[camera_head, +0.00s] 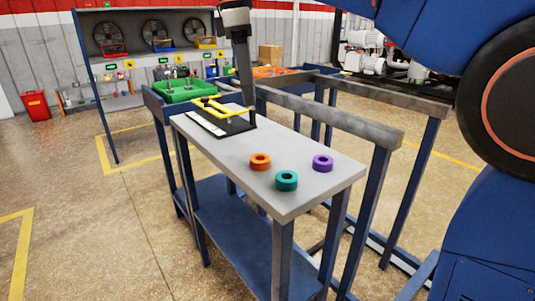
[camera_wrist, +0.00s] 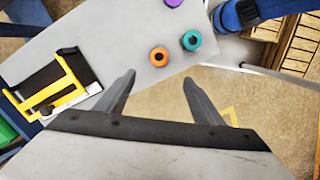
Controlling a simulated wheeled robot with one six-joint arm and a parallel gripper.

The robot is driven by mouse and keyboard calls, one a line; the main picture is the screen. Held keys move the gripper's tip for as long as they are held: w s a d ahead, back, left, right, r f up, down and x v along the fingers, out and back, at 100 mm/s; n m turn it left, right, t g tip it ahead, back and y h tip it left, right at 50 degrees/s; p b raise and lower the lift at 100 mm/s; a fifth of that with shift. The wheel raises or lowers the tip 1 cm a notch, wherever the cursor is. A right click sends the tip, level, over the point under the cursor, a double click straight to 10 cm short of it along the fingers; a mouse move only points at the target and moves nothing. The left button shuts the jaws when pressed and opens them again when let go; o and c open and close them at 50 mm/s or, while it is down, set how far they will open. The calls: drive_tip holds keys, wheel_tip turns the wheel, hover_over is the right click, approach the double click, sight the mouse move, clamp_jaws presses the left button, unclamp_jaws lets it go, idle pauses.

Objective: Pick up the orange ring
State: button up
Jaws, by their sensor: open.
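The orange ring (camera_head: 260,162) lies flat on the grey top of a table (camera_head: 210,150), left of the teal ring (camera_head: 286,180) and the purple ring (camera_head: 322,163). In the wrist view the orange ring (camera_wrist: 159,57) shows just above the gap between my fingertips, with the teal ring (camera_wrist: 191,41) to its right. The purple ring (camera_wrist: 173,2) is cut by the top edge. My gripper (camera_wrist: 159,77) is open and empty, its two grey fingers wide apart. It is not touching any ring. I cannot make out my gripper in the head view.
A black fixture with a yellow frame (camera_head: 222,108) stands at the table's far end; a dark upright part (camera_head: 243,70) shows beside it. A grey rail (camera_head: 340,120) runs along the table's right. A green bin (camera_head: 190,90) stands behind. Floor at left is clear.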

drive_tip(key=f, duration=0.5)
drive_tip(key=d+f, duration=0.1)
drive_tip(key=f, duration=0.5)
drive_tip(key=d+f, duration=0.1)
drive_tip(key=f, duration=0.5)
drive_tip(key=shift+w+f, duration=0.1)
drive_tip(key=shift+w, duration=0.05)
drive_tip(key=c, duration=1.3)
